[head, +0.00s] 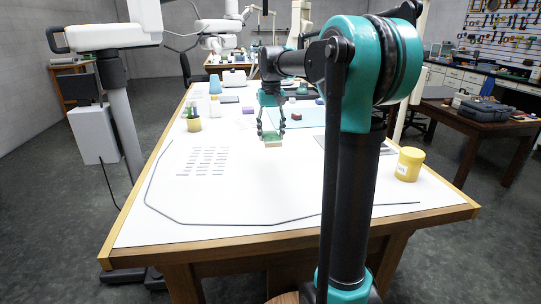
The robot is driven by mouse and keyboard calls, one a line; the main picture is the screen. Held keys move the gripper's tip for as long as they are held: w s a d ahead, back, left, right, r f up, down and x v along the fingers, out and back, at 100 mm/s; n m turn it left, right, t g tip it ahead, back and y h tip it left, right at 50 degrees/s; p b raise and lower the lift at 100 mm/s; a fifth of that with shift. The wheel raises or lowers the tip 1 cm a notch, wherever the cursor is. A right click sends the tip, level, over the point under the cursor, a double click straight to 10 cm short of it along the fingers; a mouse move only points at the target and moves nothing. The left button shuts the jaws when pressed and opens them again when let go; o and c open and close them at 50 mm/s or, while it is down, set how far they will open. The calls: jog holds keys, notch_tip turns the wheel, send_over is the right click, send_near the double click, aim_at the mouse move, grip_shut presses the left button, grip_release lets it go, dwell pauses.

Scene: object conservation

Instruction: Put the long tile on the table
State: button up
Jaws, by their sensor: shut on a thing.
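My gripper (271,131) is over the middle of the white table (230,205), pointing down. Its fingers are shut on a small tile (272,145) with a greenish top and a pale tan front edge; I take it to be the long tile. The tile looks roughly level and close to the table top. I cannot tell whether it touches the surface. The fingers hide part of it.
A yellow canister (409,164) stands at the table's right side. A small potted plant (193,119) is at the left. A brown block (296,116) and a light blue mat (312,117) lie behind the gripper. A dark cable (230,224) runs along the front. The front middle is clear.

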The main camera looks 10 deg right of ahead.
aim_at(271, 166)
notch_tip(271, 166, down, 10)
jog(key=shift+r, duration=0.1)
dwell(0.4)
jog(key=o, duration=1.4)
notch_tip(271, 166, up, 12)
